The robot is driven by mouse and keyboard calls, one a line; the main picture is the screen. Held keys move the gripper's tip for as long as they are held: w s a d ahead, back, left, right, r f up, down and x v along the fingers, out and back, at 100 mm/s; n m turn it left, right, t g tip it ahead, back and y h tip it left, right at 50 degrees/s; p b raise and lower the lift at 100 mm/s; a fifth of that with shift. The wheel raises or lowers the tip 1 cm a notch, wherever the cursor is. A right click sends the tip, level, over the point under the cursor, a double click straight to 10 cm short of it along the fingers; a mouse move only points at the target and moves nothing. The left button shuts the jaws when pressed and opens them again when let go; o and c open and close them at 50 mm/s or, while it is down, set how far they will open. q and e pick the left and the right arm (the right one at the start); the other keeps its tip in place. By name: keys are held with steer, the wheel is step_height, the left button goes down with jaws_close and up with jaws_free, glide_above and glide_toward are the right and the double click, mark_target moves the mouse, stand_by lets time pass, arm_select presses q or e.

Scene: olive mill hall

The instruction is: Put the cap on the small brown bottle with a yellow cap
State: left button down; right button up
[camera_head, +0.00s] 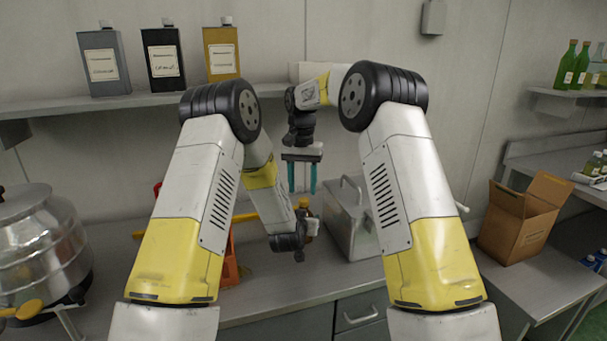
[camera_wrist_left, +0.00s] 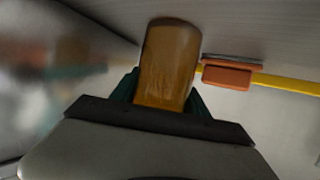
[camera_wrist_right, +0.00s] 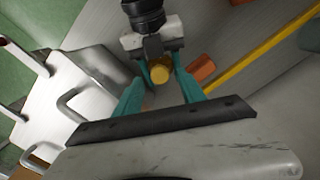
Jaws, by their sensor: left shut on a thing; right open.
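A small brown bottle (camera_wrist_left: 168,65) is gripped between the teal fingers of my left gripper (camera_head: 308,230), in front of the metal box. In the right wrist view a round yellow piece (camera_wrist_right: 160,74), which looks like the cap, shows at the bottle's place, in front of my left gripper. I cannot tell whether it sits on the bottle's neck. My right gripper (camera_head: 302,188) is open above, pointing down. In the right wrist view its teal fingers stand on either side of the yellow piece. The bottle is mostly hidden in the head view.
A metal box with a handle (camera_head: 350,222) stands close to the right of both grippers. An orange object (camera_head: 230,268) and a brush with a yellow handle (camera_wrist_right: 270,45) are nearby. A steel vessel (camera_head: 38,240) stands at left, a cardboard box (camera_head: 520,222) at right.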

steer(key=n, duration=0.7)
steer(key=shift+a+r, duration=0.1)
steer(key=shift+r, duration=0.1)
steer(key=n, duration=0.4)
steer(key=shift+r+n, duration=0.15)
steer(key=shift+n, duration=0.15)
steer(key=n, duration=0.4)
steer(key=shift+r+n, duration=0.2)
steer(key=shift+n, duration=0.1)
steer(key=n, duration=0.4)
steer(key=shift+r+n, duration=0.3)
steer(key=shift+n, duration=0.1)
steer(key=n, duration=0.4)
steer(key=shift+w+r, duration=0.1)
steer(key=shift+r, duration=0.2)
steer(key=n, duration=0.4)
steer(key=shift+w+r, duration=0.1)
steer(key=shift+r, duration=0.2)
steer(key=n, duration=0.4)
steer(key=shift+d+r, duration=0.25)
steer(key=shift+r, duration=0.1)
